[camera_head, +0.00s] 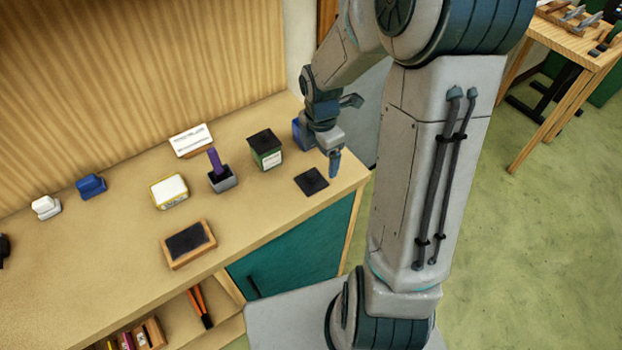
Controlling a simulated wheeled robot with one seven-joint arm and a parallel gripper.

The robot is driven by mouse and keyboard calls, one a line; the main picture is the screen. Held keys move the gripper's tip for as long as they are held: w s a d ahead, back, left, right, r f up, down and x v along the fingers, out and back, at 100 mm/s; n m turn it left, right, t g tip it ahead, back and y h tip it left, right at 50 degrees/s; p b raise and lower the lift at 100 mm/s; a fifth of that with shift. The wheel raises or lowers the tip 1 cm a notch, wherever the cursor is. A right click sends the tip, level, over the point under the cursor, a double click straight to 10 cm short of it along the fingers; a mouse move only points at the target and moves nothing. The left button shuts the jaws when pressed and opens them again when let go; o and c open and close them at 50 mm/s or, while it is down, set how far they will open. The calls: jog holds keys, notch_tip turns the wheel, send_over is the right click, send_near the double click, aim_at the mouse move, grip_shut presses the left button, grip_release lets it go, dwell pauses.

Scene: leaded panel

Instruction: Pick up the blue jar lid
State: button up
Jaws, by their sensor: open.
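I cannot clearly make out a jar lid. A blue object (299,134) stands near the right end of the bench, partly hidden behind my wrist; I cannot tell whether it is a jar, a lid or both. Another small blue object (91,186) lies at the far left of the bench. My gripper (346,138) is open, with its two fingers spread apart and nothing seen between them. It is close to the partly hidden blue object, to its right in the picture, above the bench's right end. Whether it touches anything is not clear.
The front left is clear.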

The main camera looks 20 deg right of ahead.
aim_at(318, 177)
jog(key=shift+a+f+p, duration=0.1)
jog(key=shift+f+p, duration=0.25)
jog(key=shift+f, duration=2.95)
jog(key=c, duration=1.1)
